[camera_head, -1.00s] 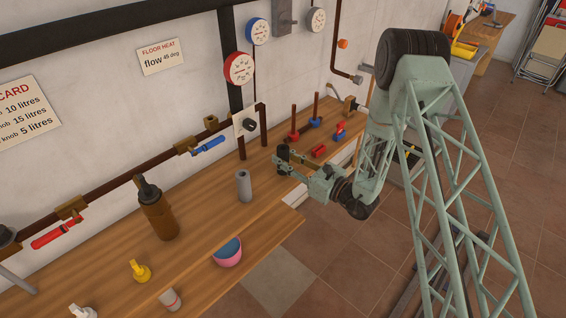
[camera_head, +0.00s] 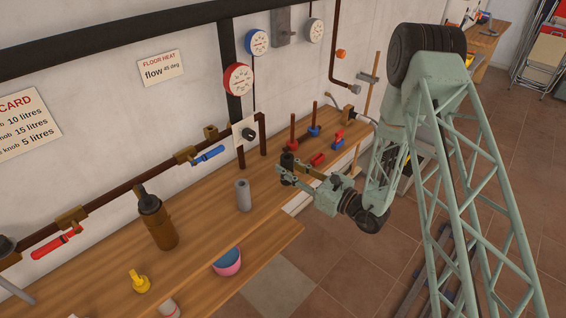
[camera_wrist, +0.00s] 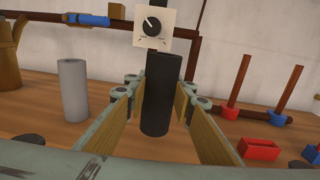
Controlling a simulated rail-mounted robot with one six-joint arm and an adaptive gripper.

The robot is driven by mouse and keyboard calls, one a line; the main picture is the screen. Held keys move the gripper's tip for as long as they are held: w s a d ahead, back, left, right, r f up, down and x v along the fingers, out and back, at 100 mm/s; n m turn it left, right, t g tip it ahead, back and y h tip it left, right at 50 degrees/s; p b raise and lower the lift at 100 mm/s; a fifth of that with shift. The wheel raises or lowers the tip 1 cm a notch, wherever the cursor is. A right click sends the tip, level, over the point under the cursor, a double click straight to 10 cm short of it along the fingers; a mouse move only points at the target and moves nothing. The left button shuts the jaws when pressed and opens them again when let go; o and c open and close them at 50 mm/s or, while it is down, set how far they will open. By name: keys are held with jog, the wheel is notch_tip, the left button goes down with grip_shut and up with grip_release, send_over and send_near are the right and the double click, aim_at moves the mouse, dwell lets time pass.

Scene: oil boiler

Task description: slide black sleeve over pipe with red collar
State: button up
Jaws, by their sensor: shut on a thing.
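The black sleeve (camera_head: 287,163) is upright in the jaws of my gripper (camera_head: 289,174). In the wrist view the sleeve (camera_wrist: 161,95) stands between the two fingers of my gripper (camera_wrist: 160,100), which is shut on it. The thin brown pipe with the red collar (camera_head: 292,131) stands upright at the back of the bench, just beyond the sleeve. In the wrist view this pipe (camera_wrist: 238,84) is to the right of the sleeve and apart from it. The sleeve's lower end shows in the wrist view; its height above the bench is hard to tell.
A similar pipe with a blue collar (camera_head: 314,117) stands right of the red-collared one. A red block (camera_head: 318,159) lies in front. A grey cylinder (camera_head: 243,195) stands to the left. A knob panel (camera_wrist: 153,28) and wall pipes are behind the sleeve.

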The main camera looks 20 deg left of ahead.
jog(key=s+d+r, duration=0.1)
jog(key=s+d, duration=0.6)
jog(key=s, duration=0.1)
jog(key=shift+s+d+p, duration=0.15)
jog(key=shift+s+p, duration=0.15)
jog(key=shift+w+r, duration=0.15)
dwell(0.5)
jog(key=w+a+r+p, duration=0.1)
jog(key=w+a+r, duration=0.3)
jog(key=w, duration=0.7)
jog(key=w+a+r+p, duration=0.1)
jog(key=w+a+r, duration=0.3)
jog(key=w+r, duration=0.4)
jog(key=w+a+r+p, duration=0.1)
jog(key=w+a+r, duration=0.3)
jog(key=w, duration=1)
jog(key=shift+a+r+m+t+p, duration=0.3)
jog(key=shift+r+t+p, duration=0.1)
jog(key=shift+r, duration=0.8)
dwell(1.3)
dwell(0.5)
